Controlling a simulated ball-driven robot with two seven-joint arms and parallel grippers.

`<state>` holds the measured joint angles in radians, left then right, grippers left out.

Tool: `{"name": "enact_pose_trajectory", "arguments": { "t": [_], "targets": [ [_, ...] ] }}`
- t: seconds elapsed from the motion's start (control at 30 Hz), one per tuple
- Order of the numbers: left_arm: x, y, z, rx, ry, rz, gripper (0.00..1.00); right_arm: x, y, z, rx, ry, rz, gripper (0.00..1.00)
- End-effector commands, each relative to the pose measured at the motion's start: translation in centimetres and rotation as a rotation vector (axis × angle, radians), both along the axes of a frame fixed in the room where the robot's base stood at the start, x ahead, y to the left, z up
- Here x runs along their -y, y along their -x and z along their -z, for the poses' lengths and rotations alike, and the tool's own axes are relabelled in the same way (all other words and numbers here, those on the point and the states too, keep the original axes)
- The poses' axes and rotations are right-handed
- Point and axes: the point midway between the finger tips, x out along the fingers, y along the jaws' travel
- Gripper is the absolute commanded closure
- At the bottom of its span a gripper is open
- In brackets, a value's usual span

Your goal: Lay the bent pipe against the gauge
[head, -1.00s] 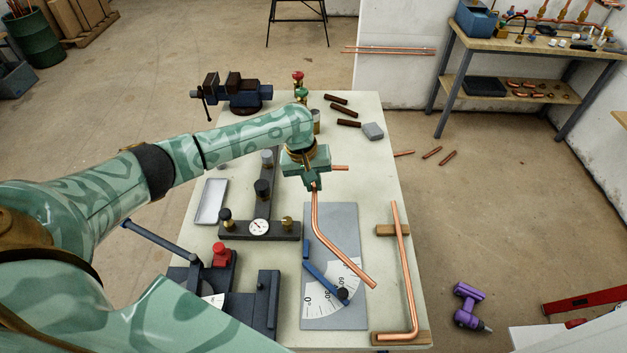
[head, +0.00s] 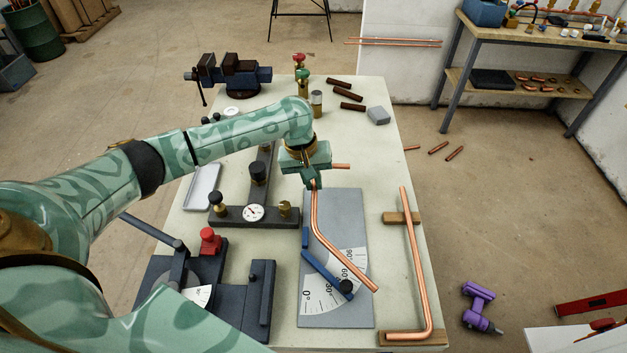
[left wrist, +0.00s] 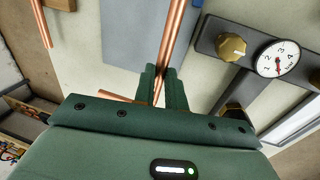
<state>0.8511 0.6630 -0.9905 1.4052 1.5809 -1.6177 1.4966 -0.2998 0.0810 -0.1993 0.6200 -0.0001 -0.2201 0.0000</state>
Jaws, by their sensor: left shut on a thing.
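My left gripper (head: 313,184) is shut on a copper bent pipe (head: 328,242). The pipe hangs toward me and angles right at its bend; it also shows between the fingers in the left wrist view (left wrist: 174,38). A short copper end (head: 341,166) sticks out right of the gripper. The angle gauge is a grey plate (head: 345,208) with a white marked scale and a blue arm (head: 322,270) on a dark knob. The pipe crosses over the plate, right of the blue arm, its free end near the plate's right edge. I cannot tell its height. My right gripper is out of view.
A second bent copper pipe (head: 411,262) lies on wooden blocks to the right. Left are a dark fixture with a pressure dial (head: 253,212), a bender (head: 262,290) and a grey tray (head: 202,187). A vise (head: 235,75) and valves stand at the back.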

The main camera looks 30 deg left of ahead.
Motion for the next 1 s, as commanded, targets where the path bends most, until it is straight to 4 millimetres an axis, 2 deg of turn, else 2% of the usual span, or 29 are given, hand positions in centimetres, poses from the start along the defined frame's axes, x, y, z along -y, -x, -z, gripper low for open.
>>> {"name": "enact_pose_trajectory", "arguments": {
  "t": [0.03,0.23,0.57,1.0],
  "targets": [
    [0.0,0.0,0.8,-0.001,0.000,0.000,1.00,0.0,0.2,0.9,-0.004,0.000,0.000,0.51],
    [0.0,0.0,2.0,-0.002,0.001,0.000,1.00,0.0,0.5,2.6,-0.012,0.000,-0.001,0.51],
    [0.1,0.0,3.3,-0.002,0.002,-0.001,1.00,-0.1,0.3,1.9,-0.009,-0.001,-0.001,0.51],
    [0.1,0.0,3.4,0.009,0.027,0.001,1.00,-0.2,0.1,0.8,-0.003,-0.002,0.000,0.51]
  ]
}}
